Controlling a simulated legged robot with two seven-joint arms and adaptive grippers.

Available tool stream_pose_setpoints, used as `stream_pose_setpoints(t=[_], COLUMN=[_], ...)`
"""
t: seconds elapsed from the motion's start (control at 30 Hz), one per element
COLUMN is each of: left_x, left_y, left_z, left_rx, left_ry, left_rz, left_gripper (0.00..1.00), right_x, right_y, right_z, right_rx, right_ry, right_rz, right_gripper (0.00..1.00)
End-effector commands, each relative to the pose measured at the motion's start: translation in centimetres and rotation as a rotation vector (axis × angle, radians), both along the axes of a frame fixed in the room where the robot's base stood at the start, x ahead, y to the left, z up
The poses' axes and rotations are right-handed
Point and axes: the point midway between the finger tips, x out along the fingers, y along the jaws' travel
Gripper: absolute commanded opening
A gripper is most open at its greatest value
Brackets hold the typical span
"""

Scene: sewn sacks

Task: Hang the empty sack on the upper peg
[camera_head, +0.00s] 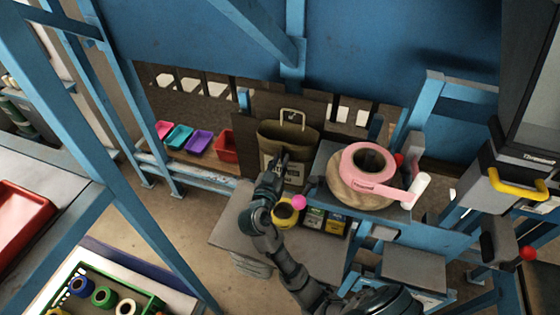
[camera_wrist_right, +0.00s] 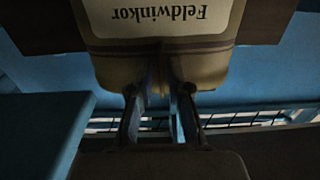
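The empty sack (camera_head: 288,142) is olive-brown with a pale handle loop at its top and a white label on its front. It is upright in front of a dark brown board, mouth open. My right gripper (camera_head: 281,160) is at its front. In the right wrist view the sack (camera_wrist_right: 215,65) shows a label reading "Feldwinkor" upside down. There the fingers (camera_wrist_right: 162,85) are close together with gathered cloth between them, so they look shut on the sack's edge. I cannot make out the upper peg. My left gripper is not in view.
A pink tape roll (camera_head: 362,165) lies on a round wooden block on the bench right of the sack. A yellow container (camera_head: 286,216) and small boxes (camera_head: 325,222) stand below. Coloured trays (camera_head: 199,141) line a shelf at left. Blue frame posts (camera_head: 150,215) stand nearby.

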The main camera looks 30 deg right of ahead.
Motion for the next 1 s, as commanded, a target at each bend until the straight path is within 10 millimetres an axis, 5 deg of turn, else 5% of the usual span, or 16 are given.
stream_pose_setpoints(t=[0.43, 1.0], left_x=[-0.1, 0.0], left_y=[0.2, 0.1], left_z=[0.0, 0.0], left_rx=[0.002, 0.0], left_ry=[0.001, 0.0], left_rz=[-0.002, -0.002], left_gripper=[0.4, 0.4], right_x=[-0.6, -7.4], right_y=[0.7, 8.6], right_z=[-0.1, -0.2], right_rx=[0.002, 0.001], right_ry=[0.001, 0.002], right_rz=[0.001, 0.001], right_gripper=[0.35, 0.35])
